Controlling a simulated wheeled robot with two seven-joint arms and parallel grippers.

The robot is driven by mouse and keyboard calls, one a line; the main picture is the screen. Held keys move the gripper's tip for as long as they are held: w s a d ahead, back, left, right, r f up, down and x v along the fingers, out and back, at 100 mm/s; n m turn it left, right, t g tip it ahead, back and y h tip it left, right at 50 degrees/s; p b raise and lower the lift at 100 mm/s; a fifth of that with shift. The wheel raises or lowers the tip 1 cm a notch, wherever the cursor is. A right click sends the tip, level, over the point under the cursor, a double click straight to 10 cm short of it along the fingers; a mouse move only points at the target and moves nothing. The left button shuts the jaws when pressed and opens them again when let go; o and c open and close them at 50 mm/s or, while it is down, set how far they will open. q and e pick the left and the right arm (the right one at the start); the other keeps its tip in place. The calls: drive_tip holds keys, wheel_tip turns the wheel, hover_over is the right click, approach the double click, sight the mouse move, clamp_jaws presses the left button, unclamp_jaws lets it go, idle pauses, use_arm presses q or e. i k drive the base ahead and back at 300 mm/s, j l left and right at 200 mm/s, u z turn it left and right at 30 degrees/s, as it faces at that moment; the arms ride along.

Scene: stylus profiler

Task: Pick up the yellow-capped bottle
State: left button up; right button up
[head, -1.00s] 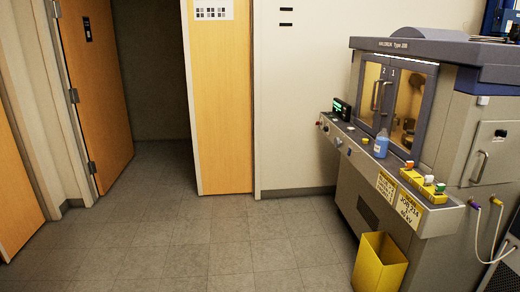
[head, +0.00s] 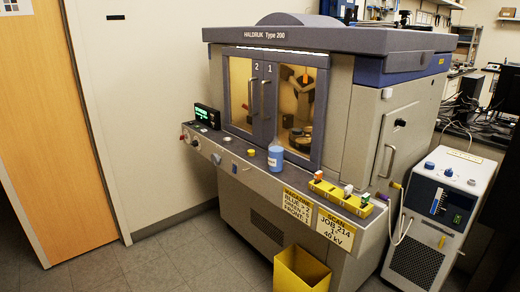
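A bottle of blue liquid (head: 275,158) with a white label stands upright on the front ledge of the machine. Its top looks pale, and I cannot make out a yellow cap on it. A small yellow round piece (head: 251,152) sits on the ledge to the left of the bottle, apart from it; it is too small to tell what it is. Neither of my grippers is in view.
The grey machine (head: 340,120) has glass doors with dark frames. A yellow rack (head: 340,195) with small coloured-topped items sits on the ledge, right of the bottle. A yellow bin (head: 301,272) stands below. A white cabinet (head: 437,215) stands right. Floor at left is clear.

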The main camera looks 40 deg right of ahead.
sight(275, 150)
drive_tip(key=i+j+z, duration=0.15)
drive_tip(key=i+z, duration=0.35)
drive_tip(key=i+j+z, duration=0.45)
drive_tip(key=i, duration=0.25)
drive_tip(key=i+j+z, duration=0.85)
drive_tip(key=j+z, duration=0.15)
drive_tip(key=j, duration=0.35)
